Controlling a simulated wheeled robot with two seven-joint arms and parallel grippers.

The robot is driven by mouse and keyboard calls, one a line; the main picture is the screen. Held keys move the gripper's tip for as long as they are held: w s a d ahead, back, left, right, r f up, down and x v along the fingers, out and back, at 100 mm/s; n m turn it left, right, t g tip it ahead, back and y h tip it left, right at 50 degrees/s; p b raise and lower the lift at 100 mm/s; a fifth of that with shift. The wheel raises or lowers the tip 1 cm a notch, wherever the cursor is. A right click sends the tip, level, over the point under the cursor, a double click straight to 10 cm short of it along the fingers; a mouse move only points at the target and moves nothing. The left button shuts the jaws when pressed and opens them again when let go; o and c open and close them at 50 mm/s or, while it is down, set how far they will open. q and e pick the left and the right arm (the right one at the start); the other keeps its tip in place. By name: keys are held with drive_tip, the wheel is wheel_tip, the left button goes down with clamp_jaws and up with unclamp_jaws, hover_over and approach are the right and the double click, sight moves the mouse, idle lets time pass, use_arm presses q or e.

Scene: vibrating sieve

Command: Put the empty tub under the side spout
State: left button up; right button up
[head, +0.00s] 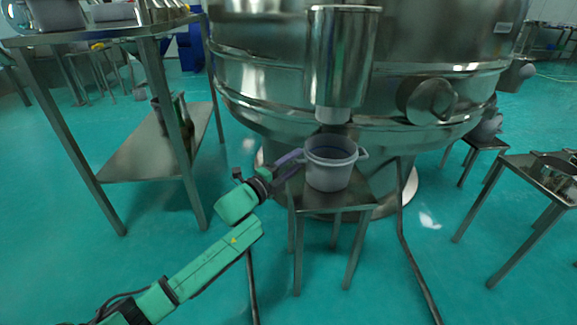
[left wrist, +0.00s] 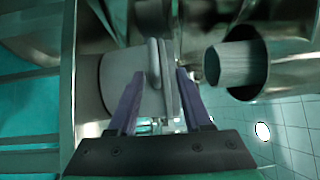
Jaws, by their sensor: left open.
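The pale grey tub (head: 331,177) stands upright on a small metal stand in the head view, with a handle on each side. The part of its inside that I see looks empty. The side spout (head: 333,115) hangs from the sieve just above the tub, apart from its rim. My left gripper (head: 297,161) is at the tub's left handle. In the left wrist view, the fingers of my left gripper (left wrist: 160,74) are open on either side of the tub's handle and rim. The tub (left wrist: 120,78) fills the left side there, and the spout's mouth (left wrist: 241,64) shows to the right.
The metal stand (head: 355,195) has a little bare top around the tub. The large steel sieve (head: 265,75) rises behind it. A shelved table (head: 140,160) stands at left, and another metal table (head: 525,170) at right. The green floor in front is mostly clear.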

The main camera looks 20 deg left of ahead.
use_arm(q)
drive_tip(key=p+v, duration=0.3)
drive_tip(key=v, duration=1.1)
drive_tip(key=shift+s+p, duration=0.3)
use_arm(e)
drive_tip(key=shift+n+g, duration=0.3)
drive_tip(key=shift+g, duration=0.2)
drive_tip(key=r, duration=0.4)
drive_tip(key=shift+d, duration=0.2)
